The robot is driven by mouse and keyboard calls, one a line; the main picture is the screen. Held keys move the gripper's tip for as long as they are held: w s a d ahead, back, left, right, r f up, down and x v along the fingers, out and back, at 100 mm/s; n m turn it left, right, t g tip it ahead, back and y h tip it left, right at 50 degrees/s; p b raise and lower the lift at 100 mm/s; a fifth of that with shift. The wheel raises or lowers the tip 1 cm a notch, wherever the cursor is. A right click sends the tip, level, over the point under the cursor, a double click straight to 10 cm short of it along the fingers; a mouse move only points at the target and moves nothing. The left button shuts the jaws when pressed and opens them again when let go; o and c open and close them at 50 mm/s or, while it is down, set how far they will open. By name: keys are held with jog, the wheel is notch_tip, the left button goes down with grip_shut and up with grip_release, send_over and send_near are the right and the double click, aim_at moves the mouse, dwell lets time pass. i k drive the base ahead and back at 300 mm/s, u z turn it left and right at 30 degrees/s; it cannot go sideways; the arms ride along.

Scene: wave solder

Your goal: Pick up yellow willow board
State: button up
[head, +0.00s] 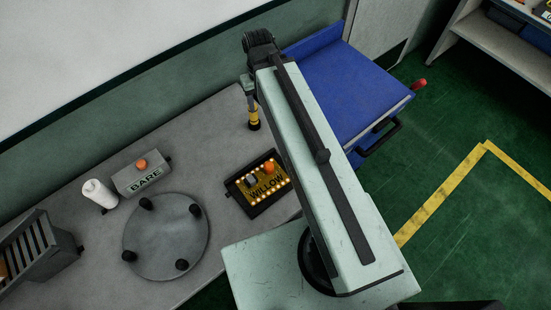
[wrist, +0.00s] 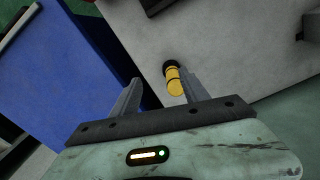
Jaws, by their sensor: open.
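The yellow willow board (head: 268,187) carries the word WILLOW, small lights and an orange round part. It sits in a dark frame on the grey bench, left of my arm in the head view. It does not show in the wrist view. My gripper (wrist: 161,76) is open, with its two fingers apart and no board between them. In the head view my gripper is over the bench's back edge, farther back than the board, and its fingers are hard to make out there.
A yellow and black cylinder (head: 254,118) is below my gripper; in the wrist view it (wrist: 174,82) appears beside the right finger. A BARE box (head: 143,183), white bottle (head: 97,194), round plate with black posts (head: 165,240) and slotted rack (head: 38,250) stand left. A blue cart (head: 345,85) is right.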

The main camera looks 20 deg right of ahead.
aim_at(256, 185)
jog(key=k, duration=0.5)
jog(key=u, duration=2.1)
jog(key=k, duration=0.35)
jog(key=u, duration=0.25)
